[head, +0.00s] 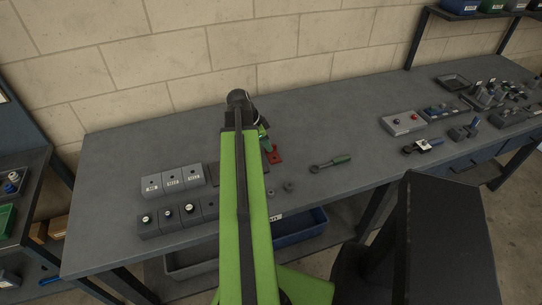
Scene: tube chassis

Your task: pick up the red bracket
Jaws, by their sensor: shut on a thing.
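The red bracket (274,156) shows in the head view as a small red piece at the end of my arm, over the grey workbench (330,110). My gripper (267,143) is at the bracket's upper left side and is shut on it. My green arm hides part of the gripper and some of the bench behind it. I cannot tell whether the bracket touches the bench top or is just above it.
Grey labelled blocks (173,181) stand on the left. The bench's back middle is clear.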

